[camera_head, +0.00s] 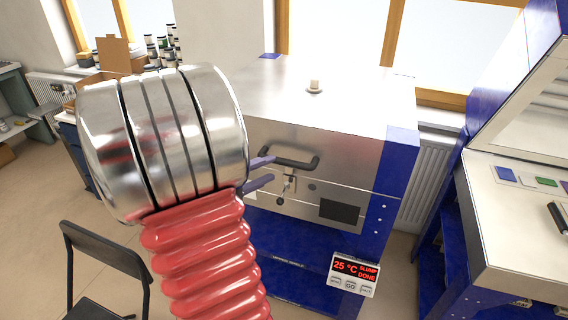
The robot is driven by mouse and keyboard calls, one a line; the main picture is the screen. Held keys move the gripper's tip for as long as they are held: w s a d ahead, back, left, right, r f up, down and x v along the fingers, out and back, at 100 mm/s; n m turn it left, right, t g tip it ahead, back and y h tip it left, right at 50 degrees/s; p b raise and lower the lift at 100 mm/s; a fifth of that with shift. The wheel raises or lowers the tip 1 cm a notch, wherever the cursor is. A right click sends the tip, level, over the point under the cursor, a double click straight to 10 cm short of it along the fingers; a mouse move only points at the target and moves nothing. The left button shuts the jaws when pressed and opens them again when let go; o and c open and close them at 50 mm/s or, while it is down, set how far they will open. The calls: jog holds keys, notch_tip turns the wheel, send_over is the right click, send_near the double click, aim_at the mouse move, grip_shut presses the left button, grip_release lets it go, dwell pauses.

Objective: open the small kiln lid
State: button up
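The small kiln has a brushed-metal lid (345,95) that sits down on the body, and it looks shut. A dark bar handle (302,162) is on the lid's front face, with a metal latch (290,183) just below it. My gripper (262,173) shows as two purple fingers reaching in from the left, one above the other with a gap between them. The upper fingertip is at the handle's left end in the picture; I cannot tell whether it touches. My arm hides the kiln's left front and the rest of the gripper.
A small knob or plug (314,86) stands on the lid top. The control box (353,272) on the blue stand reads 25 °C, SLUMP DONE. A blue-framed bench (520,245) stands at right, a black chair (105,262) at lower left. A window is behind the kiln.

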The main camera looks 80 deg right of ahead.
aim_at(282, 164)
jog(key=shift+x, duration=3.9)
jog(key=shift+a, duration=0.1)
grip_shut()
jog(key=shift+a, duration=0.1)
